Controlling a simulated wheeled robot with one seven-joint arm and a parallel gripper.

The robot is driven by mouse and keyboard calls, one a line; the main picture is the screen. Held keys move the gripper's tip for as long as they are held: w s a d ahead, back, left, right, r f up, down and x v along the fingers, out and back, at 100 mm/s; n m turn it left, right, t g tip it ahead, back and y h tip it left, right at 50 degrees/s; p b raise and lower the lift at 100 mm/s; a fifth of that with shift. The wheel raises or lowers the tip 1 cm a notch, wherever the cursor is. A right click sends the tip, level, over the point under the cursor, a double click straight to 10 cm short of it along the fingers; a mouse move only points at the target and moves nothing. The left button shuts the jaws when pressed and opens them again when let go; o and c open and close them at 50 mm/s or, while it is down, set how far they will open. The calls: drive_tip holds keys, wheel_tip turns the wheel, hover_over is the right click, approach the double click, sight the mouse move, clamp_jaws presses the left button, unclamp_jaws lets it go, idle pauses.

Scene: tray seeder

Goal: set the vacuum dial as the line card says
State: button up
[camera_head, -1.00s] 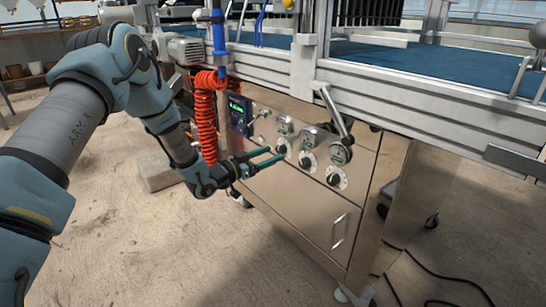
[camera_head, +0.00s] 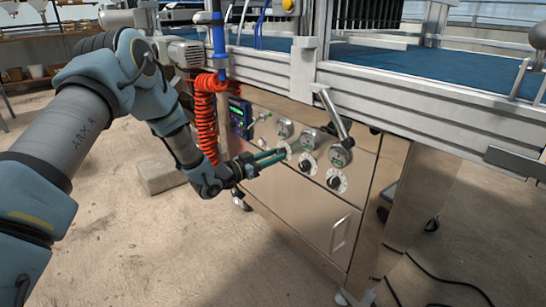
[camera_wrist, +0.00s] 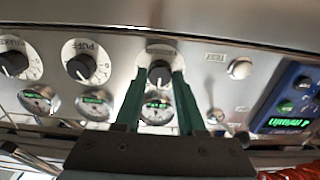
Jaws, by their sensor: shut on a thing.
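My gripper (camera_wrist: 159,78) is shut on the black knob of a round white dial (camera_wrist: 160,52), one of three in a row on the steel panel. Its green fingers lie on both sides of the knob and cover part of the dial's scale. Its label and exact setting cannot be read. In the head view the fingertips (camera_head: 281,155) reach the leftmost dial, and the gripper hides part of it. A gauge with a green readout (camera_wrist: 157,109) shows between the fingers. I cannot make out the line card in either view.
Beside the held dial are a dial marked PUFF (camera_wrist: 84,60) and another dial (camera_wrist: 14,58). A push button (camera_wrist: 239,69), a small toggle (camera_wrist: 214,116) and a blue display box (camera_wrist: 290,105) are on the other side. A red coiled hose (camera_head: 205,120) hangs close to my arm.

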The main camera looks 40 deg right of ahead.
clamp_jaws()
drive_tip(key=shift+n, duration=0.3)
drive_tip(key=shift+n+p, duration=0.8)
drive_tip(key=shift+n, duration=0.2)
drive_tip(key=shift+n+p, duration=0.65)
drive_tip(key=shift+n, duration=0.95)
drive_tip(key=o, duration=0.9)
unclamp_jaws()
